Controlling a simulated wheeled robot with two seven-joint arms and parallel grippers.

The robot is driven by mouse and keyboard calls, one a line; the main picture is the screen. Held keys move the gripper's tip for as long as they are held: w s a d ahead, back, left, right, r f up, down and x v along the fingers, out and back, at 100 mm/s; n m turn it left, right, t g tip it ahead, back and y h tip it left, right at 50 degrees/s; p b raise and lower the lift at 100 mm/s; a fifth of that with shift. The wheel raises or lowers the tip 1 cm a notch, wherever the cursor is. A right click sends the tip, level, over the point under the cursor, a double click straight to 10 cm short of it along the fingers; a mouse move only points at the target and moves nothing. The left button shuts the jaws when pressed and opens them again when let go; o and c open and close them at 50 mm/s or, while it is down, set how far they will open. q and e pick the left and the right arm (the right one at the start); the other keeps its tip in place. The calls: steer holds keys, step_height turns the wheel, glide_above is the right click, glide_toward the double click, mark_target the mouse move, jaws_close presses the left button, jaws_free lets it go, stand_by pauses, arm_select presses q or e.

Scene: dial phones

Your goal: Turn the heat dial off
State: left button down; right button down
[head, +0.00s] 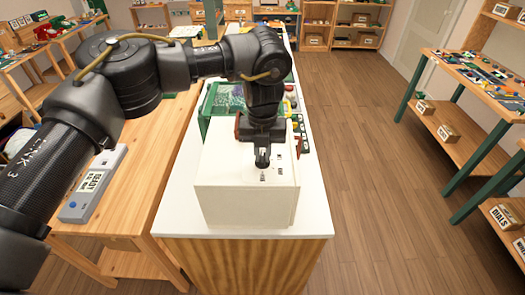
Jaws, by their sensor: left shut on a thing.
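A white box-shaped unit (245,200) stands near the front end of the white-topped counter. Small dark markings or controls show on its top, near my gripper. My left gripper (262,160) points down at the top of this unit, with its fingertips close together at a small part there. The dial itself is hidden by the fingers, so I cannot tell its setting. My right gripper is not in view.
A green tray (206,112) with a circuit board sits behind the unit on the counter (310,205). Wooden floor (365,170) lies open at right, before green-legged shelving.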

mark_target(262, 157)
arm_select(q)
steer(key=shift+w+r+n, duration=0.1)
steer(key=shift+n, duration=0.3)
steer(key=c, duration=1.4)
jaws_free()
steer(key=shift+c, duration=0.2)
steer(key=shift+r, duration=0.35)
step_height(262, 157, up, 10)
steer(key=b, duration=0.1)
steer(key=shift+a+f, duration=0.1)
